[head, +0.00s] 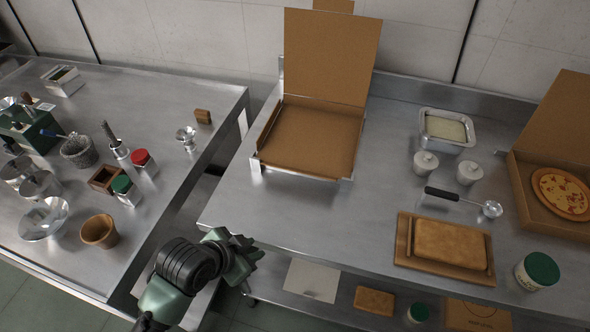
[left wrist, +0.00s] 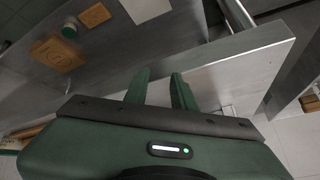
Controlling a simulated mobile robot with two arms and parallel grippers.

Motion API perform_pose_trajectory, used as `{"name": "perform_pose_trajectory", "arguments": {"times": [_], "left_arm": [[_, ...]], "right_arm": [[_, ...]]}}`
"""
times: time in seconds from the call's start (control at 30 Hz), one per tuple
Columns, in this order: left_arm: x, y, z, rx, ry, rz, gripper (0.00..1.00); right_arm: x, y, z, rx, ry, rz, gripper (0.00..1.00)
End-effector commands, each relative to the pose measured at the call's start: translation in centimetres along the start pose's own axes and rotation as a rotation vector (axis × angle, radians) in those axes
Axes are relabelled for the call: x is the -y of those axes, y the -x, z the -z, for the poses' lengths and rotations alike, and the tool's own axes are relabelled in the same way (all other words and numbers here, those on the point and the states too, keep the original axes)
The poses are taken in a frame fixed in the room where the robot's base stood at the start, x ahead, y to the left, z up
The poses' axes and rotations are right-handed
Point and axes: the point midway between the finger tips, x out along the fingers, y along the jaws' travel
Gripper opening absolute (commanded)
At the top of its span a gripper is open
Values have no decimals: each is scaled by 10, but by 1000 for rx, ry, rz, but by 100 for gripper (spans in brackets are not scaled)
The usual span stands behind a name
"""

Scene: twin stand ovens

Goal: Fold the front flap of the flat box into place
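The flat cardboard box (head: 312,140) sits open and empty on the right steel counter, its lid (head: 332,55) standing up at the back. A low side wall (head: 270,125) shows on its left. The front flap cannot be told apart clearly at the box's front edge. My left gripper (head: 250,256) is at the counter's front left edge, well in front of the box and apart from it. In the left wrist view its two fingers (left wrist: 160,88) stand apart with nothing between them. My right gripper is in neither view.
On the right counter (head: 240,205) stand a steel pan (head: 446,130), white jars, a ladle (head: 462,200), a wooden board with a brown slab (head: 450,248), and a pizza in another box (head: 562,193). The left table (head: 215,100) holds bowls and jars. Counter in front of the box is clear.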

Motion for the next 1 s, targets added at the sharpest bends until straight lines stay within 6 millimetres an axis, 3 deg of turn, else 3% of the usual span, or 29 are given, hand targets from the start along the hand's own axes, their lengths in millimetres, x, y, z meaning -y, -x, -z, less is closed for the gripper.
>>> {"name": "perform_pose_trajectory", "arguments": {"times": [0.03, 0.1, 0.27, 0.5, 0.7, 1.0], "left_arm": [[4, 6, 22, -45, -95, -2, 25], [8, 2, 43, -93, -214, -9, 25], [24, -13, 89, -197, -503, -4, 25], [70, -26, 143, -304, -924, 59, 25], [93, -28, 159, -329, -1065, 99, 25], [90, -64, 173, -332, -1069, 99, 25]], "right_arm": [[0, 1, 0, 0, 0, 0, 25], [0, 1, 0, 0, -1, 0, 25], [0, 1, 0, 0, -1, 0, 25], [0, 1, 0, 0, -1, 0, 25], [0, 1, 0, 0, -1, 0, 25], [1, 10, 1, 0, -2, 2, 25]]}}
